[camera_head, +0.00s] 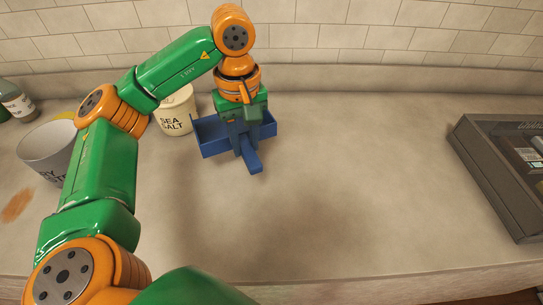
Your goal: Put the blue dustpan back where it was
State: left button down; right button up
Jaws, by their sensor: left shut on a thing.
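The blue dustpan (212,134) is at the back of the counter, left of the middle, in the head view. Its tray faces the wall and its handle (254,164) points toward me. My left gripper (248,142) reaches down from above and is shut on the dustpan near where handle and tray join. The gripper hides part of the tray. I cannot tell whether the dustpan touches the counter or is just above it. My right gripper is not in view.
A sea salt tub (176,118) stands close to the dustpan's left. A grey-white bin (47,150), a bottle (15,102) and an orange-brown spill (17,205) are at the left. A dark case (490,190) stands at the right. The counter's middle (340,190) is clear.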

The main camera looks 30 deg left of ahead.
pick_arm(q)
jog(key=w+f, duration=0.1)
jog(key=w+d+f, duration=0.1)
jog(key=w+f, duration=0.1)
jog(key=w+d+f+b, duration=0.1)
jog(key=w+f, duration=0.1)
jog(key=shift+d+f, duration=0.15)
jog(key=shift+d, duration=0.05)
jog(key=shift+w+d+f+p, duration=0.1)
jog(key=shift+w+f+p, duration=0.05)
jog(key=shift+w+p, duration=0.25)
jog(key=f, duration=0.1)
jog(key=f+p, duration=0.1)
jog(key=f, duration=0.1)
jog(key=shift+w+f+p, duration=0.25)
jog(key=shift+f+p, duration=0.05)
jog(key=shift+p, duration=0.1)
jog(key=shift+f+b, duration=0.35)
jog(key=shift+f, duration=0.1)
jog(key=c, duration=0.6)
grip_release()
